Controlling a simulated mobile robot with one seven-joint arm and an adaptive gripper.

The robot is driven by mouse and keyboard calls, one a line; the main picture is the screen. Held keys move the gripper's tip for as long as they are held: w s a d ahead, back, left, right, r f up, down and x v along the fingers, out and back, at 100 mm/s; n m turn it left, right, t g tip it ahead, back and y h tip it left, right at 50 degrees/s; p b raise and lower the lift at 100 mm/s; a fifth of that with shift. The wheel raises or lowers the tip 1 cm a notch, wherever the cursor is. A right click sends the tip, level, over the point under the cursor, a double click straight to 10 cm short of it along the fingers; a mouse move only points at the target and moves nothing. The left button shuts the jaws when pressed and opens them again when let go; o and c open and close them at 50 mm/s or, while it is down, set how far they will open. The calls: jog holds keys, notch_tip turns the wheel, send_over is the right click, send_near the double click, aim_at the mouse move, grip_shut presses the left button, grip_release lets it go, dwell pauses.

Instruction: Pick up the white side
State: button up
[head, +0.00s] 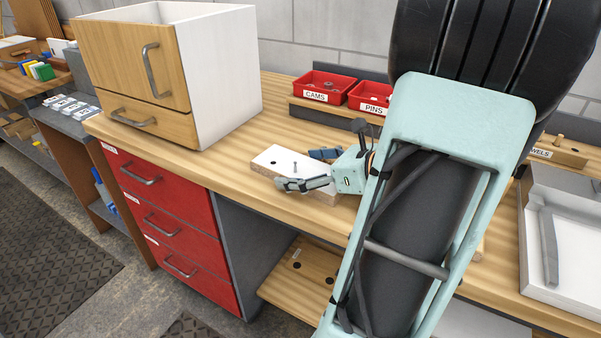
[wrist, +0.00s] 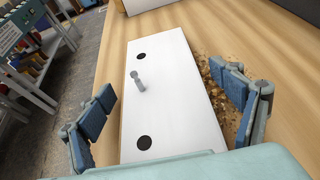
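The white side (head: 283,160) is a white-faced board lying flat on the wooden workbench, partly hidden by my gripper in the head view. In the wrist view the white side (wrist: 170,75) shows two dark holes and a grey metal pin standing up between them. My gripper (head: 315,168) is over the board's near end. In the wrist view my gripper (wrist: 170,110) has its blue-padded fingers wide apart, one on each side of the board. No touch on the board is visible, and nothing is between the fingers except the board below.
A cabinet (head: 140,75) with wooden fronts stands left on the bench, above red drawers (head: 165,205). Red bins (head: 325,88) of parts stand at the back. A white tray (head: 562,290) is at right. Brown crumbs (wrist: 215,85) lie beside the board. Bench between cabinet and board is clear.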

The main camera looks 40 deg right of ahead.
jog(key=c, duration=1.5)
jog(key=shift+r, duration=0.15)
